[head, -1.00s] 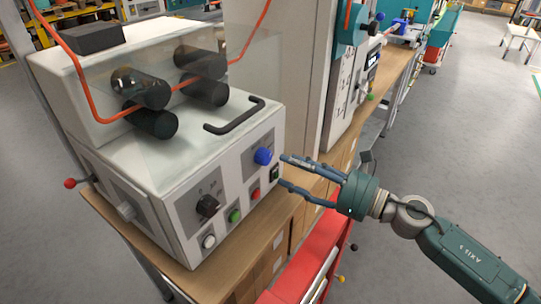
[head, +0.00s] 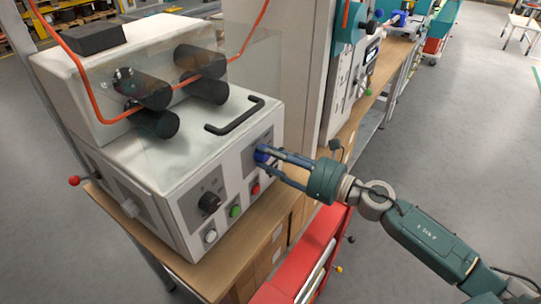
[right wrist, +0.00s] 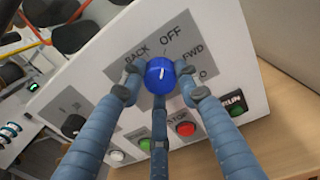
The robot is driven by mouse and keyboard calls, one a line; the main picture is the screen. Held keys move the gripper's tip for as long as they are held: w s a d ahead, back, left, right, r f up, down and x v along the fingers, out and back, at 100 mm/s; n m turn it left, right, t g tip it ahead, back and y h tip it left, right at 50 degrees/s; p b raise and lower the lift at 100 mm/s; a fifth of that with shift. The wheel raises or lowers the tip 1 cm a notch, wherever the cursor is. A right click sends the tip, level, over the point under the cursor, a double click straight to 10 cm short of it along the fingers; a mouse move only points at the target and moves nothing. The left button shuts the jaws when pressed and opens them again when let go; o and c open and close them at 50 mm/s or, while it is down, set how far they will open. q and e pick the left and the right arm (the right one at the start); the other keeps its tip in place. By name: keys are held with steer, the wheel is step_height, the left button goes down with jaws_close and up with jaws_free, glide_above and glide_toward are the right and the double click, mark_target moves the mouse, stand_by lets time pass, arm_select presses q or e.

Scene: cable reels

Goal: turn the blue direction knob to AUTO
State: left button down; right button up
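The blue direction knob (head: 262,154) is on the front panel of the white machine (head: 135,175). In the right wrist view the blue knob (right wrist: 160,75) shows a white mark pointing up toward OFF. BACK is to its left and FWD to its right, with a label ending in O, partly hidden, below FWD. My right gripper (head: 267,160) is at the knob; in the wrist view its fingertips (right wrist: 159,82) are left, right and below it. The side fingers look spread with slim gaps to the knob; contact is unclear. My left gripper is out of view.
A black knob (head: 209,203), green button (head: 235,211), red button (head: 255,189) and white button (head: 210,236) are near the blue knob. A black handle (head: 235,116) is on top of the machine.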

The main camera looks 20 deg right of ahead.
steer(key=shift+r+m, duration=0.15)
steer(key=shift+m, duration=0.25)
steer(key=shift+c, duration=0.6)
steer(key=shift+w+d+m+t+p, duration=0.1)
steer(key=shift+m+t+p, duration=0.2)
steer(key=shift+m+p, duration=5.7)
steer(key=m+b, duration=0.5)
steer(key=m, duration=0.1)
steer(key=shift+h+b, duration=0.3)
steer(key=shift+b, duration=0.05)
steer(key=o, duration=1.2)
steer(key=shift+c, duration=0.2)
steer(key=shift+f, duration=0.2)
